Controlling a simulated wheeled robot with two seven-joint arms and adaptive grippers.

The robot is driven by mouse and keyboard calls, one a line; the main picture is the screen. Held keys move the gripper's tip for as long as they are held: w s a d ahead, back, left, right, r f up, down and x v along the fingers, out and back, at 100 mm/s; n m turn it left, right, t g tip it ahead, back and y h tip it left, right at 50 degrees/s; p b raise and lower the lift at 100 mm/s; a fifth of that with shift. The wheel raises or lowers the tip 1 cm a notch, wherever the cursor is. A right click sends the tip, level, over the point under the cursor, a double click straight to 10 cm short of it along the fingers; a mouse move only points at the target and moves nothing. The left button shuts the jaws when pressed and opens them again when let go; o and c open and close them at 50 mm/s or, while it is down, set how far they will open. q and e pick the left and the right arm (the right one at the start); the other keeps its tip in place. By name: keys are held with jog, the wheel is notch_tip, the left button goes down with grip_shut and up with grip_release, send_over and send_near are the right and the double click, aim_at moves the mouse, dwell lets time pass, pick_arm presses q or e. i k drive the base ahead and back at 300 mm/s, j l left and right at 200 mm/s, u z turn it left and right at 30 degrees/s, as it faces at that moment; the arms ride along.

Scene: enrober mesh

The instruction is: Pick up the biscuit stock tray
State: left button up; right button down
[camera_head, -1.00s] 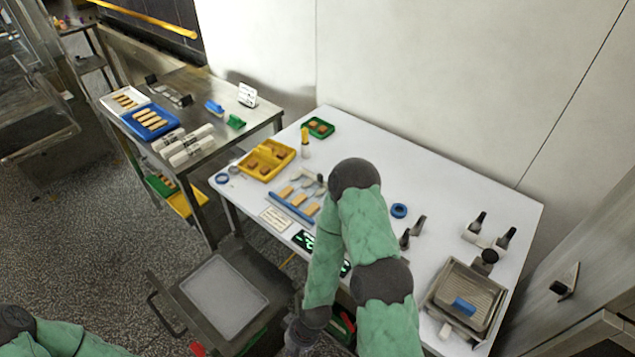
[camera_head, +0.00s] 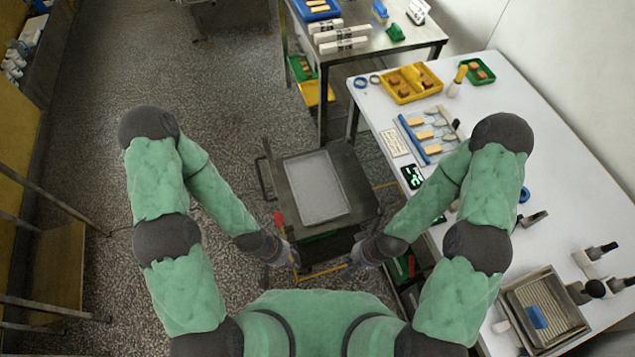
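A blue tray (camera_head: 318,14) holding biscuit fingers lies on the steel table at the top of the view, cut off by the picture edge. It looks like the biscuit stock tray, though no label is readable. My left gripper (camera_head: 294,266) and my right gripper (camera_head: 352,262) are low in front of my body, near the front of a dark cart, well apart from the blue tray. Both are small and dark here; their fingers cannot be made out.
The cart (camera_head: 361,189) bears a pale flat sheet (camera_head: 317,187). The white table (camera_head: 560,180) on the right holds a yellow tray (camera_head: 431,81), a green tray (camera_head: 491,72), a blue rail (camera_head: 413,139) and a metal pan (camera_head: 512,314). Speckled floor lies free at left.

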aim_at(319, 193)
jog(key=j+z, duration=0.3)
jog(key=j, duration=0.2)
jog(key=k+j+z, duration=0.25)
jog(key=j, duration=0.2)
jog(key=j+z, duration=0.3)
jog(key=j, duration=0.15)
jog(key=i, duration=0.45)
